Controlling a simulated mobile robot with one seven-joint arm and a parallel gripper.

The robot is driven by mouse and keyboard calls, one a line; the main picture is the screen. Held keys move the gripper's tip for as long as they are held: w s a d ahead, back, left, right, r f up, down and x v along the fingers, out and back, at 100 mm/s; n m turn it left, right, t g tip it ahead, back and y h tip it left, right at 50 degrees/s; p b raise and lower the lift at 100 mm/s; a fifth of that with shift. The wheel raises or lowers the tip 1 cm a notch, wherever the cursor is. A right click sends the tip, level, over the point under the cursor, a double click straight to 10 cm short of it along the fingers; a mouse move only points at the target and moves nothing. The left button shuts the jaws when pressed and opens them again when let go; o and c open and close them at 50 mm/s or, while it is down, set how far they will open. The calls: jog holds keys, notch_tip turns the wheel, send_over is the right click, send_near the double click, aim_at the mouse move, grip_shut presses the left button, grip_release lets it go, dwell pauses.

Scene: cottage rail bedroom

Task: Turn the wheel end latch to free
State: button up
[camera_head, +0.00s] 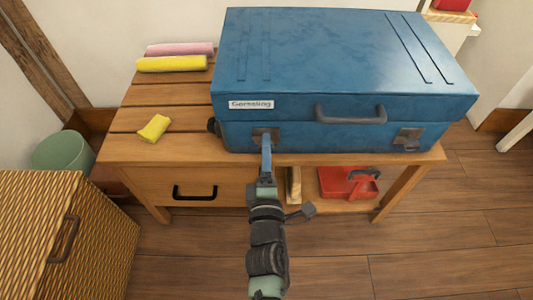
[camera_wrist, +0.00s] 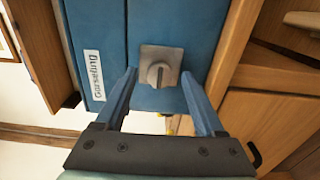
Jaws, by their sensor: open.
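A blue suitcase (camera_head: 340,60) lies flat on a wooden bench. Its front face has a handle and two grey metal latches. The right latch (camera_head: 408,138) is at the other end. In the wrist view, the near latch (camera_wrist: 160,68) is a square plate with a ridged knob, the ridge roughly parallel to the case seam. My gripper (camera_head: 266,142) points at this left latch. In the wrist view, its open fingers (camera_wrist: 158,78) flank the knob; contact cannot be told.
The bench (camera_head: 150,120) bears a yellow block (camera_head: 154,127) and yellow and pink rolls (camera_head: 172,63). A drawer with a black handle (camera_head: 194,192) is below. A red container (camera_head: 348,183) sits on the lower shelf. A wicker chest (camera_head: 60,235) and green bin (camera_head: 63,150) stand left.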

jog(key=shift+s, duration=0.1)
jog(key=s+p, duration=0.2)
jog(key=s, duration=1)
jog(key=shift+s, duration=0.4)
jog(key=w+d+r+m+t+h, duration=0.1)
jog(key=w+r+m+t, duration=0.15)
jog(key=r, duration=0.75)
jog(key=w+d+r+m+t+h, duration=0.15)
jog(key=w+r+m, duration=0.25)
jog(key=r, duration=0.5)
jog(key=w+d+r+m+t+h, duration=0.1)
jog(key=w+d+r+m, duration=0.2)
jog(key=r, duration=0.7)
jog(key=s+a+r+m+t+y+p, duration=0.1)
jog(key=s+a+r+m, duration=0.15)
jog(key=r, duration=0.75)
jog(key=s+a+r+m+t+y, duration=0.1)
jog(key=s+r+m+t, duration=0.2)
jog(key=r, duration=0.7)
jog(key=s+a+r+m+y+p, duration=0.1)
jog(key=s+a+r+m+y, duration=0.3)
jog(key=r, duration=0.6)
notch_tip(320, 180, up, 36)
jog(key=d+h+p, duration=0.1)
jog(key=h+p, duration=0.1)
jog(key=p, duration=3.4)
jog(key=shift+s+d+r+n, duration=0.15)
jog(key=shift+d+n, duration=0.2)
jog(key=shift+n, duration=0.05)
